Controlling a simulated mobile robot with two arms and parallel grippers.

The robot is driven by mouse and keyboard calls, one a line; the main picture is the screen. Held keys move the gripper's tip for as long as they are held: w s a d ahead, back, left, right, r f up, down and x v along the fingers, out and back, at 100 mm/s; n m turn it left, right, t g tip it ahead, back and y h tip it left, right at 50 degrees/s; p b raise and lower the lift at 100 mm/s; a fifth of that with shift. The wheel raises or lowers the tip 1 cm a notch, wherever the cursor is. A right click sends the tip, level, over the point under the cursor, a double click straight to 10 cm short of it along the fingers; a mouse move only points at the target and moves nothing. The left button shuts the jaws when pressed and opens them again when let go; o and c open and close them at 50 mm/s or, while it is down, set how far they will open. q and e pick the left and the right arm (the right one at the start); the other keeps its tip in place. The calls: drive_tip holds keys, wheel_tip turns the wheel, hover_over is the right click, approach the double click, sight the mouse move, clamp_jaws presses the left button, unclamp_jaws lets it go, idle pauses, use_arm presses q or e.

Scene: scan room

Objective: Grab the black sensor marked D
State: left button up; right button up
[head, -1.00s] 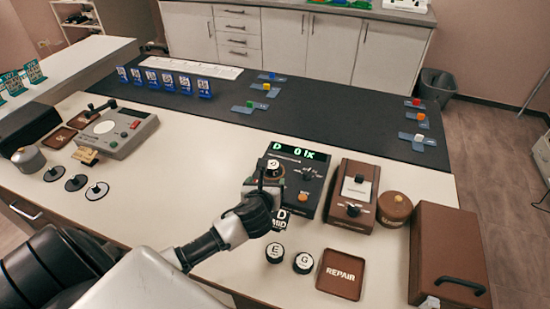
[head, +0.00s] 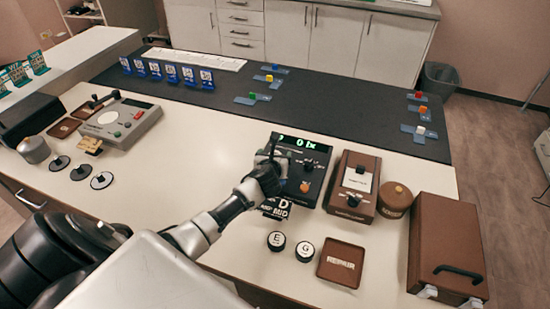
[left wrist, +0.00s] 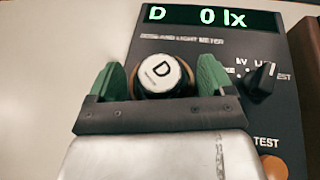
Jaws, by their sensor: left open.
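The black sensor marked D (left wrist: 159,74) has a white top and sits upright in a round holder on the light meter (left wrist: 215,50). In the left wrist view it lies between the two green fingertips of my left gripper (left wrist: 161,80), which is open; no grip on it shows. The meter's display reads 0 lx. My right gripper is not in view.
Sensors E (head: 276,240) and G (head: 305,250) stand near the brown REPAIR tray (head: 341,264). A brown device (head: 352,185), a round brown container (head: 395,198) and a brown case (head: 448,240) stand right of the meter.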

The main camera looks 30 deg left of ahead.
use_arm(q)
drive_tip(key=c, duration=1.1)
drive_tip(key=shift+r, duration=0.1)
